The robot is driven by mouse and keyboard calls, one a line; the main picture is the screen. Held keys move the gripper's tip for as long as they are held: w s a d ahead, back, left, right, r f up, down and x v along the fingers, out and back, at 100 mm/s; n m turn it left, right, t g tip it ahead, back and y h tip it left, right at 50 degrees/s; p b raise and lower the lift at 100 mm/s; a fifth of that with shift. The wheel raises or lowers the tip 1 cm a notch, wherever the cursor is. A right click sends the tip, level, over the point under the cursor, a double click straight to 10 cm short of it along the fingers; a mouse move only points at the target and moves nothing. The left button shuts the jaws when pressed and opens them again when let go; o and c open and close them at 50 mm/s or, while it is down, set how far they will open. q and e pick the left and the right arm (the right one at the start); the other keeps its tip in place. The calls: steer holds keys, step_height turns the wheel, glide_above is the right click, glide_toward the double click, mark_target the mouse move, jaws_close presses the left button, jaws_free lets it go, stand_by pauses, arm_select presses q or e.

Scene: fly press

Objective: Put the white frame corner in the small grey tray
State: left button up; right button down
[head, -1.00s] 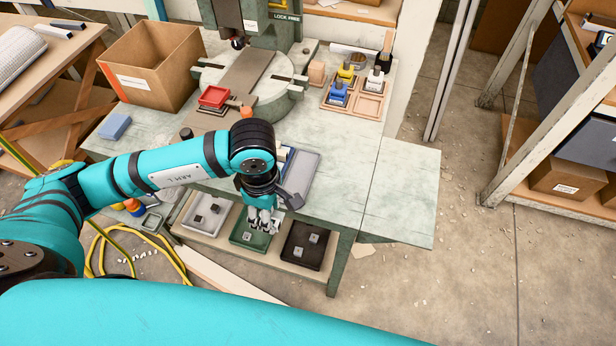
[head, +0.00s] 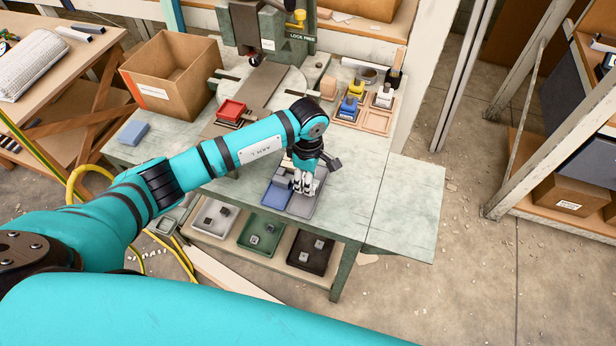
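The small grey tray (head: 302,208) lies near the front edge of the green-grey workbench, beside a blue tray (head: 274,197). My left gripper (head: 303,190) points down at the grey tray, over or inside it. Its fingers are small and pale here, so I cannot tell whether they are open or shut, or whether they hold anything. I cannot make out the white frame corner; it may be hidden by the gripper. My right gripper is not in view.
On the lower shelf are a light grey tray (head: 199,228), a green tray (head: 244,239) and a black tray (head: 298,264) with small blocks. Behind stand a red tray (head: 231,111), a cardboard box (head: 165,85) and a wooden rack (head: 377,121). The bench's right side is clear.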

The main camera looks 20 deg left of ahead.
arm_select(q)
steer(key=shift+f, duration=0.85)
steer(key=o, duration=1.2)
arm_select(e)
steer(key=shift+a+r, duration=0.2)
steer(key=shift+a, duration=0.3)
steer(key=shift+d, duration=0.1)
